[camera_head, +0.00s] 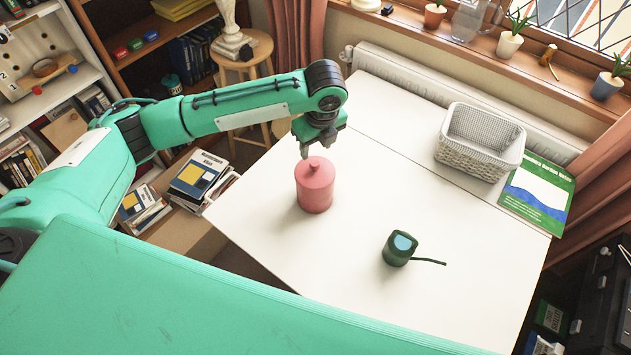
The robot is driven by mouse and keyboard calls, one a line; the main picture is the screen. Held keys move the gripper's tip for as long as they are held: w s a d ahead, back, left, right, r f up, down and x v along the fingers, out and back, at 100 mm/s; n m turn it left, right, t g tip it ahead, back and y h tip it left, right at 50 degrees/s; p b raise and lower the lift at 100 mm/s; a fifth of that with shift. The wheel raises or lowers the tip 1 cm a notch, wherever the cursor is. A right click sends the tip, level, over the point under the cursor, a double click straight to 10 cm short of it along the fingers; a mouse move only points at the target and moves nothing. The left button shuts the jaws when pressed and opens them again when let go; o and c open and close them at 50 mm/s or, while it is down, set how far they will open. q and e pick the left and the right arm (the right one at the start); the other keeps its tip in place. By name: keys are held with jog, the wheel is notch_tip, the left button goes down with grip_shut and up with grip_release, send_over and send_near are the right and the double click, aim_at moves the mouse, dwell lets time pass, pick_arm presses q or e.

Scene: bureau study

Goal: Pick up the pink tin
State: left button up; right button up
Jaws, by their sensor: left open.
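The pink tin (314,188) stands upright on the white table (345,250), towards its left side. It has a round lid with a small knob on top. My left gripper (305,152) is open, pointing down just above and behind the tin's lid. Its fingers are partly hidden, and I cannot tell whether they touch the knob. My right gripper does not show.
A dark green watering can (399,248) stands on the table to the right of the tin. A white basket (479,142) and a green book (538,193) lie at the table's far right. The table's middle is clear. A radiator (395,75) runs behind.

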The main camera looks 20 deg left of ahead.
aim_at(315, 163)
pick_arm(q)
jog(key=f, duration=0.2)
jog(key=f+p, duration=0.1)
jog(key=f, duration=0.1)
jog(key=w+f, duration=0.1)
jog(key=f, duration=0.2)
jog(key=shift+w+a+p, duration=0.1)
jog(key=shift+a+p, duration=0.2)
jog(key=shift+p, duration=0.1)
jog(key=shift+f, duration=0.45)
grip_shut()
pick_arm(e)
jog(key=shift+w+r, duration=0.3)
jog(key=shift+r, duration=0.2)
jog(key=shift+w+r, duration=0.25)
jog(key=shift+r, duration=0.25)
